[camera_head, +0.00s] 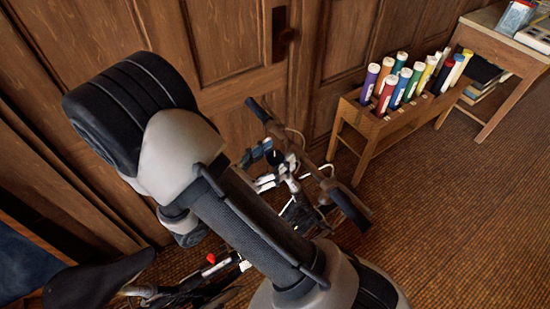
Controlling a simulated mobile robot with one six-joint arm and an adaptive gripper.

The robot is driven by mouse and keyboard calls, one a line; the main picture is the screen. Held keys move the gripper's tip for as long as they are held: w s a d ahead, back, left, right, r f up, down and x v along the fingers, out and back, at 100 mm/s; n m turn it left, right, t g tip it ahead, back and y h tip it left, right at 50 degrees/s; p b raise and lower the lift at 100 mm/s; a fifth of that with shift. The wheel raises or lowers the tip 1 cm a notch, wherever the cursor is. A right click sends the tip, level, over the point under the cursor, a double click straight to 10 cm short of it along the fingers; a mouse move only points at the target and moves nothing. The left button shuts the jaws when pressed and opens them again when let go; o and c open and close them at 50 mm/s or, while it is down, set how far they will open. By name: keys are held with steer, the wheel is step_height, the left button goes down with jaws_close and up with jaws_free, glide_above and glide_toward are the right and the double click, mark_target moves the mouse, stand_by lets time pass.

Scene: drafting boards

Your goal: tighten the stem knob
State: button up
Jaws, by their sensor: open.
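A bicycle with dark handlebars (350,208) stands in front of the wooden door, in the middle of the head view. Its other handlebar end (259,112) points up toward the door. The stem area (290,168) lies between the two bar ends, with silver and black parts and cables. The stem knob cannot be picked out among these small parts. My arm crosses the view from the lower right to the upper left and covers part of the bicycle. My gripper cannot be made out; my own arm links hide that area.
A black saddle (98,284) is at the lower left, and a small red part (211,257) shows low on the bicycle. A wooden rack (372,130) with several colored tubes stands at the right, beside a wooden table (492,42). The carpet (455,220) at the lower right is clear.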

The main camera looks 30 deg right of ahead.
steer(key=shift+d, duration=0.1)
steer(key=shift+c, duration=0.3)
steer(key=c, duration=1)
steer(key=shift+m+g, duration=0.5)
steer(key=shift+g, duration=0.1)
steer(key=m+g+p, duration=0.2)
steer(key=m+g, duration=0.4)
steer(key=g, duration=0.1)
steer(key=m+g+y+p, duration=0.1)
steer(key=m+g+y, duration=0.3)
steer(key=m+g, duration=0.2)
steer(key=shift+m+p, duration=0.3)
steer(key=shift+p, duration=0.05)
steer(key=shift+g+y, duration=0.4)
steer(key=o, duration=1.1)
steer(key=shift+c, duration=0.2)
